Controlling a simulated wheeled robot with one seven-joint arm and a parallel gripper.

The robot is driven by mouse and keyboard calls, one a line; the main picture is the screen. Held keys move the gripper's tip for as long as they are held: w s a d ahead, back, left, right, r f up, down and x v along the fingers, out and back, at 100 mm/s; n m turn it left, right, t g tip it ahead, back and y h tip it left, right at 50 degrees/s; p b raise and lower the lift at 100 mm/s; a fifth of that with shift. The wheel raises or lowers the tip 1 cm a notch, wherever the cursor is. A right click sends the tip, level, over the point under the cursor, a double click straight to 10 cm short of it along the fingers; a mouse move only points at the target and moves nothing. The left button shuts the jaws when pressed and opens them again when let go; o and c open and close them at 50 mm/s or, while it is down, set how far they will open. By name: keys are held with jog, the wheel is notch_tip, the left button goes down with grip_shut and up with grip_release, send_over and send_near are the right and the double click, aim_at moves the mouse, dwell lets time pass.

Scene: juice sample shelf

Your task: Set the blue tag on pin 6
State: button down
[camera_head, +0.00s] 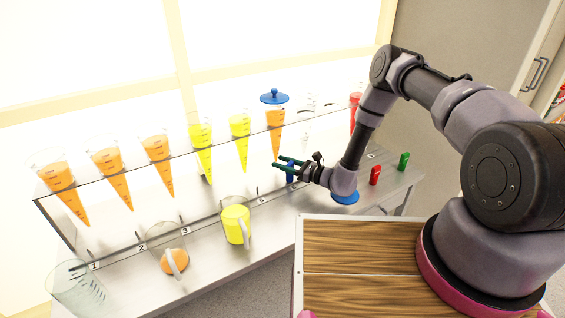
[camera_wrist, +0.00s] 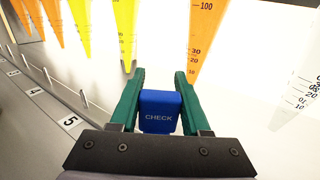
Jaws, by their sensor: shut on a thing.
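My gripper (camera_head: 282,166) is shut on the blue tag (camera_head: 291,172), in front of the row of hanging cones and above the lower shelf. In the wrist view the blue tag (camera_wrist: 159,112), lettered CHECK, sits between the two green fingers of my gripper (camera_wrist: 160,95). An orange cone (camera_wrist: 204,38) hangs just beyond the right finger. The number 5 label (camera_wrist: 70,123) lies left of the gripper, with a thin pin (camera_wrist: 84,98) near it. Pin 6 and its number cannot be made out; my gripper and arm cover that part of the shelf.
Several orange and yellow cones hang along the upper rack; one has a blue lid (camera_head: 274,97). A yellow jug (camera_head: 236,225), an orange-bottomed jug (camera_head: 174,262) and a clear beaker (camera_head: 78,288) stand on the left. A red tag (camera_head: 375,176) and green tag (camera_head: 404,160) stand right.

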jog(key=shift+c, duration=1.4)
grip_release()
jog(key=shift+d, duration=0.1)
